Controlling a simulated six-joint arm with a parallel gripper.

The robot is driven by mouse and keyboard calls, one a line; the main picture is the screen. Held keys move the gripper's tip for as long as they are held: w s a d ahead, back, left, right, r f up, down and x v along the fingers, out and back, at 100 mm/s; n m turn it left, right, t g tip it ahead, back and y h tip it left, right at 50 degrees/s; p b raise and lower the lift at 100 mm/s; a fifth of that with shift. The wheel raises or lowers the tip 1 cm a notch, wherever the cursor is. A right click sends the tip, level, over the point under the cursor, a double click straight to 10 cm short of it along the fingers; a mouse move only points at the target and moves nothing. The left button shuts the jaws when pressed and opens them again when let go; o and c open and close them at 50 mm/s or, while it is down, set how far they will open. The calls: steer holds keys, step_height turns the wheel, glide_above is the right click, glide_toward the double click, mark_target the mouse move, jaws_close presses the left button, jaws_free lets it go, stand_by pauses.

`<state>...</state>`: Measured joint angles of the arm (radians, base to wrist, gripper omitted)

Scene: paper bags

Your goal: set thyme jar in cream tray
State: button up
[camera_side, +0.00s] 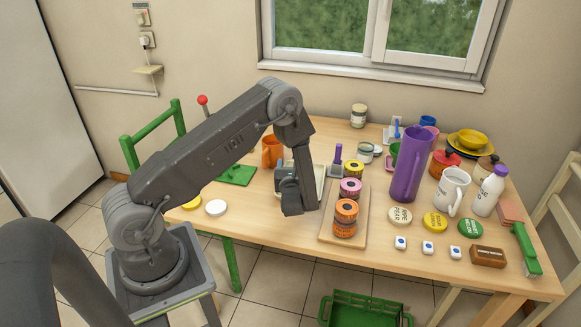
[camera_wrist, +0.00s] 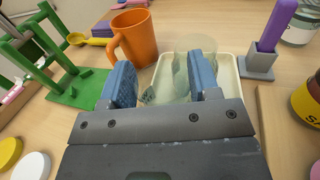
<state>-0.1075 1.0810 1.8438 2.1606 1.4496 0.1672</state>
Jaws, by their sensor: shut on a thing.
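A clear, greenish glass jar (camera_wrist: 165,82), which I take for the thyme jar, is between the blue fingers of my gripper (camera_wrist: 160,85) in the wrist view. My gripper is shut on it; no label is readable. The cream tray (camera_wrist: 234,95) lies just behind and to the right of the fingers. In the side view its edge (camera_side: 320,172) shows behind my gripper (camera_side: 291,200), which hides the jar. I cannot tell whether the jar touches the tray.
An orange mug (camera_wrist: 136,38) stands close behind the left finger. A green rack (camera_wrist: 75,88) is to the left. A grey holder with a purple handle (camera_wrist: 260,64) stands at the tray's right. A wooden board (camera_side: 329,228) with stacked jars is right of my gripper.

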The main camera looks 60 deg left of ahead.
steer(key=shift+w+a+f, duration=0.15)
steer(key=shift+a+f, duration=0.15)
steer(key=shift+f, duration=0.05)
steer(key=o, duration=1.5)
steer(key=shift+f, duration=0.15)
